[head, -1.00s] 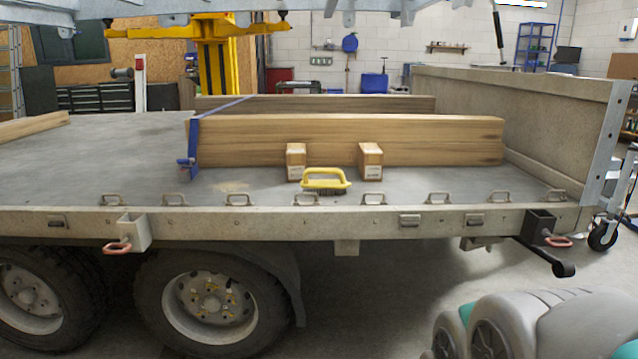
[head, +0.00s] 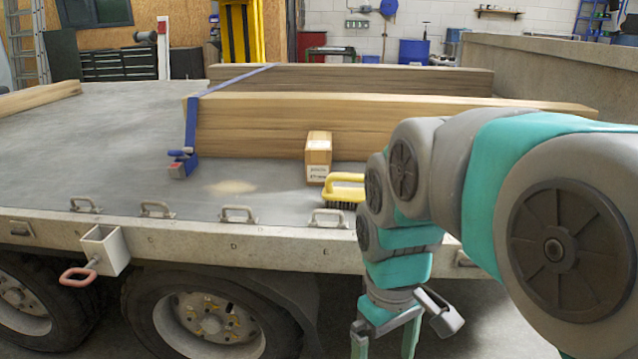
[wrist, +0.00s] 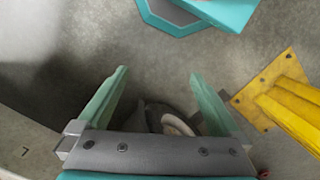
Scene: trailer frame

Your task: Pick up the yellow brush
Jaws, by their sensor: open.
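The yellow brush (head: 346,178) lies on the trailer bed near its side edge in the head view, with dark bristles down. Its right part is hidden behind my arm. My gripper (head: 386,345) hangs below and to the right of the brush, in front of the trailer's side, pointing down. Its two fingers are apart, with nothing between them. In the wrist view my gripper (wrist: 158,75) is also open and empty above the floor; the brush does not show there.
A small wooden block (head: 319,158) stands just behind the brush, in front of a long timber beam (head: 400,122). Metal tie-down loops (head: 238,214) line the bed's edge. A blue strap (head: 190,135) crosses the beam.

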